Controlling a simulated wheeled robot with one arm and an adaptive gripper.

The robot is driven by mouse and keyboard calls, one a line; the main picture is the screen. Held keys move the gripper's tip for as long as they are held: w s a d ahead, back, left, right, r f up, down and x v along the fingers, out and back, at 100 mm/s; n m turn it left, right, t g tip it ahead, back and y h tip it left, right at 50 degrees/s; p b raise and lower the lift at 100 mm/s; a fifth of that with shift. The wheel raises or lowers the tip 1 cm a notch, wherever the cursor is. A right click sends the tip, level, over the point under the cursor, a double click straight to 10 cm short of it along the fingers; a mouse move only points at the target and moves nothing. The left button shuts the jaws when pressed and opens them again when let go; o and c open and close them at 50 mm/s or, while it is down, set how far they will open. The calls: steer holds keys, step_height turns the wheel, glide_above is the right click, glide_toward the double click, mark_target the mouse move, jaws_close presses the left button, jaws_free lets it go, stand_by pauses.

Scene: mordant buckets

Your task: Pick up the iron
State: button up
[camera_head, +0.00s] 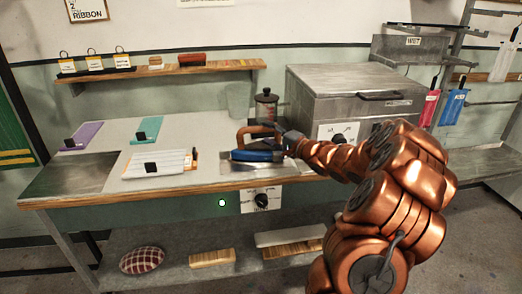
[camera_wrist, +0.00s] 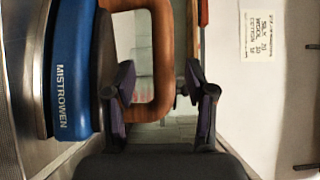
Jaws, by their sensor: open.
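The iron (camera_head: 258,155) stands on the worktable in the head view, with a blue body and a brown wooden handle. In the wrist view the iron's blue side (camera_wrist: 74,60), lettered MISTROWEN, fills the left, and its handle (camera_wrist: 162,45) loops out toward the middle. My gripper (camera_head: 286,139) is at the right end of the iron. In the wrist view my gripper (camera_wrist: 160,78) is open, one finger on each side of the handle's outer bar, with a gap on the right. Whether the left finger touches the handle I cannot tell.
The worktable (camera_head: 100,179) also holds a white folded cloth (camera_head: 160,164), a purple strip (camera_head: 83,135) and a teal strip (camera_head: 146,129). A large metal box (camera_head: 345,95) stands close behind my arm at the right.

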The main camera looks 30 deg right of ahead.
mark_target(264, 130)
steer(key=shift+w+a+r, duration=0.15)
steer(key=shift+w+a, duration=0.05)
steer(key=shift+w, duration=0.25)
steer(key=shift+w+a+r, duration=0.1)
steer(key=shift+w+a, duration=0.05)
steer(key=shift+w, duration=0.3)
steer(key=shift+x, duration=0.95)
steer(key=shift+c, duration=0.2)
jaws_close()
